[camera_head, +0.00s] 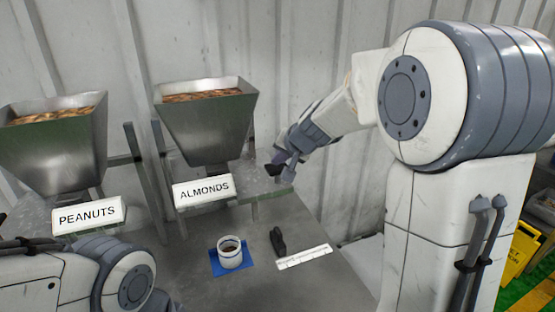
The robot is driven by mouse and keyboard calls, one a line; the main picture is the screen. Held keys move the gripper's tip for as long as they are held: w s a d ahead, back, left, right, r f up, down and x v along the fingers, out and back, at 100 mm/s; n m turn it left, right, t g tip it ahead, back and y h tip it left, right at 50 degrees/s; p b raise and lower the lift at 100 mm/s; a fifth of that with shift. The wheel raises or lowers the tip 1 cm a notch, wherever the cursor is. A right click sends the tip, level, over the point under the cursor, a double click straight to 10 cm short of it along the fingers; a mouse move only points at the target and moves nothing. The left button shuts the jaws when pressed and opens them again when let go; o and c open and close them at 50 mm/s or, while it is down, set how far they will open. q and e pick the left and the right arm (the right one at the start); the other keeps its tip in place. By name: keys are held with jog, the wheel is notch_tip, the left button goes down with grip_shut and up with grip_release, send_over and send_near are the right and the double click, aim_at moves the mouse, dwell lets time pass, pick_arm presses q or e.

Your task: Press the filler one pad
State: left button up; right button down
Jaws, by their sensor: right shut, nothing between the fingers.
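Two metal hoppers filled with nuts stand at the left, one labelled PEANUTS (88,215) and one labelled ALMONDS (204,190). I cannot make out a pad marked as filler one. My right gripper (281,172) is shut and empty, in front of the wall just right of the almond hopper (208,125). It points down and left; whether it touches anything is unclear. My left arm lies at the lower left below the peanut hopper (50,150).
A white cup (230,253) with dark contents stands on a blue mat (216,268) on the grey table (270,290). A small black object (278,241) and a white marked strip (304,257) lie right of it. A yellow sign (520,250) stands at far right.

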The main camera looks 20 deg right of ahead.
aim_at(279, 169)
jog(key=shift+r+p, duration=0.8)
jog(key=shift+r, duration=0.4)
jog(key=shift+r, duration=0.1)
notch_tip(279, 169, up, 5)
jog(key=p, duration=0.4)
